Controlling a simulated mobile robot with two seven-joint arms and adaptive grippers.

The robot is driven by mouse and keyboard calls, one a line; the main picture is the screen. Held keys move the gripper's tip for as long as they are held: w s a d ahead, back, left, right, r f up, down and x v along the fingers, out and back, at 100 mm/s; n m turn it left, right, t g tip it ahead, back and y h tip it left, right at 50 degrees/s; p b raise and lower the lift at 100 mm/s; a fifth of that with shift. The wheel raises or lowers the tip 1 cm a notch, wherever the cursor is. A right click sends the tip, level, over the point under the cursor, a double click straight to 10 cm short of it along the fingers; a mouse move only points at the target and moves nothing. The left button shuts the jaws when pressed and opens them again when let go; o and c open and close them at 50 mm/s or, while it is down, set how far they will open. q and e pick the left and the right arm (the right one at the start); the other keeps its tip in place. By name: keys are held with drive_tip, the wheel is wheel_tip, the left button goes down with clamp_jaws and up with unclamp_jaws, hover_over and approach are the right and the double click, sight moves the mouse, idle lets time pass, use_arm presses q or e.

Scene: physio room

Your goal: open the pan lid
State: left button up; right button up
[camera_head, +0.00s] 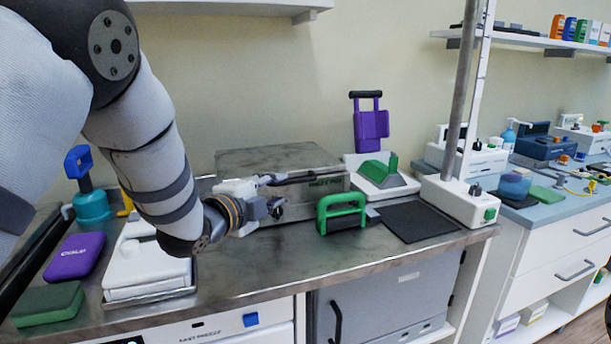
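The pan is a grey metal box (318,202) with a label on its front, at the back middle of the counter. Its lid (275,157) is a flat, mottled grey top and appears to lie on the pan. A dark bar runs along the upper front edge, and I cannot tell if it is the lid's handle. My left gripper (277,208) is in front of the pan's left part and hides some of it. Its fingers are small and overlap the pan, so their opening and any contact are unclear. My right gripper is not in view.
A green-handled block (341,213) stands right in front of the pan. A dark mat (417,221) and a white stand with a pole (459,200) are farther right.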

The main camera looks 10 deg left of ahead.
sight(294, 182)
use_arm(q)
drive_tip(key=x, duration=0.3)
drive_tip(key=b+x, duration=0.1)
drive_tip(key=x, duration=0.2)
drive_tip(key=f+x, duration=0.1)
drive_tip(key=x, duration=0.2)
drive_tip(key=shift+a+b, duration=0.15)
drive_tip(key=shift+b, duration=0.25)
drive_tip(key=shift+w+r, duration=0.1)
drive_tip(key=shift+w, duration=0.3)
drive_tip(key=shift+w+r, duration=0.2)
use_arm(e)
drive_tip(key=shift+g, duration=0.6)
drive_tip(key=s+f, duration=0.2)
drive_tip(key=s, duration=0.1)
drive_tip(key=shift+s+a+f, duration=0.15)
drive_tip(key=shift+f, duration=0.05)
use_arm(q)
drive_tip(key=c, duration=0.6)
drive_tip(key=shift+f, duration=0.1)
clamp_jaws()
